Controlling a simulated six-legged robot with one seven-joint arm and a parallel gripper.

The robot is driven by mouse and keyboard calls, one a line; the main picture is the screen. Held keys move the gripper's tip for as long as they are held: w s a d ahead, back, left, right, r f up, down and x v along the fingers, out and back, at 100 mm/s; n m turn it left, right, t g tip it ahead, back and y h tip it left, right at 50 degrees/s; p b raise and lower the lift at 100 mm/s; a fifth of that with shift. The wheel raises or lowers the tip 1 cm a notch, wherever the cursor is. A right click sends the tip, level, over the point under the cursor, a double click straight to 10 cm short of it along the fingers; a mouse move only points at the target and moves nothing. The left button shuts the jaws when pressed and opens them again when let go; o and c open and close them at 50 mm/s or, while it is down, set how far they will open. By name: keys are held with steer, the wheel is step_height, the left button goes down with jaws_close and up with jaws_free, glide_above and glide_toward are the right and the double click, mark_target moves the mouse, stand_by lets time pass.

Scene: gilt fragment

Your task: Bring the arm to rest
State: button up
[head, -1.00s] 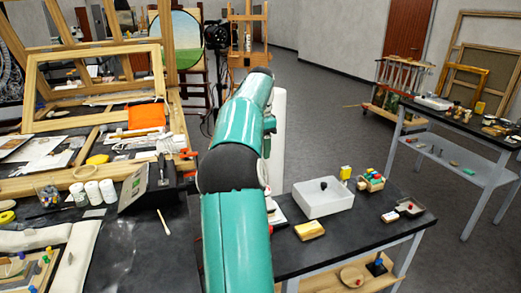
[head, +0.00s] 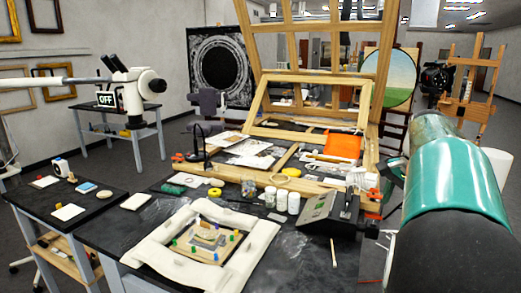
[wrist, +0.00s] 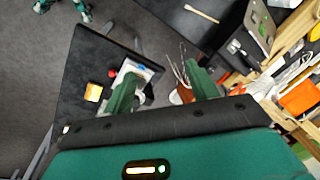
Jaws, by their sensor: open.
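My arm (head: 455,180) shows at the right edge of the head view as a teal link with a dark joint, reaching up and away past the worktable. Its gripper end is not visible in the head view. In the wrist view my gripper (wrist: 161,72) has two green fingers well apart, with nothing between them. Beyond the fingers lie a black side table (wrist: 92,62) and the floor. The fingers appear to be above and clear of the table, though the exact height cannot be told.
A wooden easel frame (head: 262,100) rises behind. A microscope (head: 132,88) stands at left.

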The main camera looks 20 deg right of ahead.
steer(key=a+n+t, duration=0.1)
steer(key=a+n, duration=0.4)
steer(key=a, duration=0.9)
steer(key=s+a+f+n, duration=0.3)
steer(key=a+n, duration=0.1)
steer(key=a, duration=0.4)
steer(key=s+a+f+n+t, duration=0.1)
steer(key=s+a+f+n, duration=0.2)
steer(key=a, duration=0.5)
steer(key=s+a+f+n+t, duration=0.1)
steer(key=s+a+f+n, duration=0.2)
steer(key=a+n, duration=0.2)
steer(key=a, duration=0.3)
steer(key=shift+s+a+f+n, duration=0.15)
steer(key=shift+s+f+n, duration=0.15)
steer(key=c, duration=0.5)
steer(key=shift+d, duration=0.2)
